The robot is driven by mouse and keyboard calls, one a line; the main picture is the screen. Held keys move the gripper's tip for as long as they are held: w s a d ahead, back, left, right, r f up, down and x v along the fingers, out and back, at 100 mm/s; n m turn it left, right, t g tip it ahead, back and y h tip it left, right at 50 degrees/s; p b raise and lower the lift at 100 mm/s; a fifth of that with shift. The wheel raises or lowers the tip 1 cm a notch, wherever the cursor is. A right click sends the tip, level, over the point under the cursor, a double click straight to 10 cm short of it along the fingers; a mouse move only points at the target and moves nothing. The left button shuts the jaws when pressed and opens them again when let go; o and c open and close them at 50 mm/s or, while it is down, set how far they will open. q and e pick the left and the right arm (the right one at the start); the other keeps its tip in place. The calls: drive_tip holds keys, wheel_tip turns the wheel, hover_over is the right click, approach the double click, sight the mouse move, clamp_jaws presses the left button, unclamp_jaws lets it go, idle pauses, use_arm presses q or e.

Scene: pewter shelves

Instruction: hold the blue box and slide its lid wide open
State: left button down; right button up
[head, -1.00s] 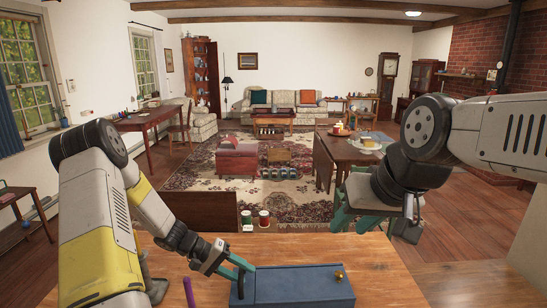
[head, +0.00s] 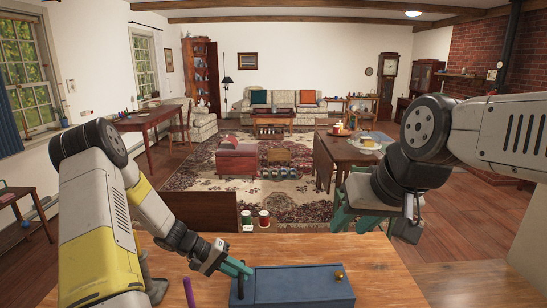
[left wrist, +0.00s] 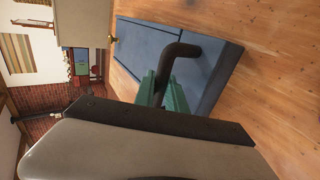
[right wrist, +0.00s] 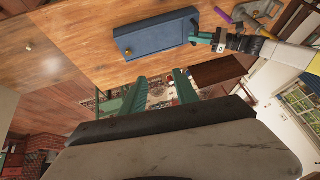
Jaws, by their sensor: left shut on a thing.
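The blue box (head: 300,286) lies on the wooden table at its front middle, and it also shows in the right wrist view (right wrist: 155,36). A small brass knob (head: 339,274) stands near the right end of its lid. The lid lies flat on the box, with a seam near the left end. A dark bent handle (left wrist: 184,49) rises from that left end. My left gripper (head: 240,268) is shut on this handle; its green fingers partly hide it. My right gripper (right wrist: 155,92) is open and empty, raised above and beyond the table, right of the box.
The table top (head: 385,275) is clear to the right of the box. Red and green cans (head: 264,218) and a side table with a candle (head: 340,130) are farther back.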

drive_tip(key=shift+o, duration=0.4)
drive_tip(key=shift+o, duration=1.1)
drive_tip(key=m+g+h, duration=0.2)
drive_tip(key=m+g, duration=0.1)
drive_tip(key=g, duration=0.3)
hover_over(340, 272)
wheel_tip(340, 272, down, 21)
wheel_tip(340, 272, down, 12)
drive_tip(key=shift+a+f, duration=0.1)
clamp_jaws()
